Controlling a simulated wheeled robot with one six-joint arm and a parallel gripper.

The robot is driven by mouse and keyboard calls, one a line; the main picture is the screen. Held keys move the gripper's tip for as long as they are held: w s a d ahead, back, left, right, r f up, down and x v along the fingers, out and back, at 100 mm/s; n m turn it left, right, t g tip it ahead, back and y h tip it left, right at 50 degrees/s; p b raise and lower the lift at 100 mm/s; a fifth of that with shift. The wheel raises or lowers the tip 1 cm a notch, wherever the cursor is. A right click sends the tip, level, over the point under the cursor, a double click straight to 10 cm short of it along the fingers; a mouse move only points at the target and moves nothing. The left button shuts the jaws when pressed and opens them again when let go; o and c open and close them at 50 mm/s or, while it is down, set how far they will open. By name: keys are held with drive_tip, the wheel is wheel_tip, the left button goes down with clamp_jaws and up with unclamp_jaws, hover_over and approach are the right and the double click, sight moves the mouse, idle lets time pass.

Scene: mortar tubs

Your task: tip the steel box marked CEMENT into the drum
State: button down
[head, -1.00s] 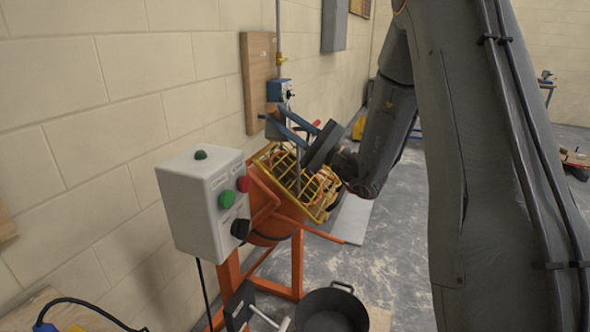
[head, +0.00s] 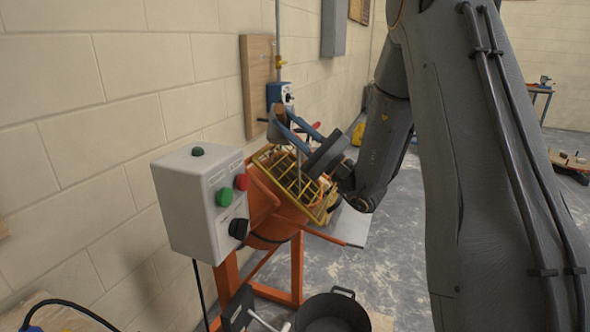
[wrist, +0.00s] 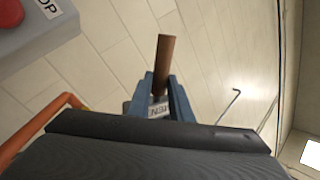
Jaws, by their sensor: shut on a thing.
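The steel box marked CEMENT shows only in part in the wrist view, as a grey surface with a white label (wrist: 158,108) reading "MEN" between the blue fingers. A brown bar (wrist: 165,65) stands up at the fingertips. My gripper (head: 281,114) is shut on the box, above the drum's guard in the head view; its fingers also show in the wrist view (wrist: 160,92). Most of the box is hidden, so its tilt and contents cannot be told. The orange drum (head: 270,228) sits tilted on an orange frame under a yellow wire guard (head: 287,178).
A grey control box (head: 195,205) with red and green buttons stands left of the drum. The block wall, with a wooden board (head: 257,75) and a blue switch box (head: 280,93), is close behind. A black tub (head: 332,312) stands on the floor below.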

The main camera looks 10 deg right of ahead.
drive_tip(key=b, duration=0.2)
drive_tip(key=shift+d+f+b, duration=0.2)
drive_tip(key=shift+f+b, duration=0.1)
drive_tip(key=shift+b, duration=0.1)
drive_tip(key=t+b, duration=0.1)
drive_tip(key=b, duration=0.4)
drive_tip(key=d+m+t+b, duration=0.1)
drive_tip(key=b, duration=0.3)
drive_tip(key=shift+s+b, duration=0.25)
drive_tip(key=shift+b, duration=0.1)
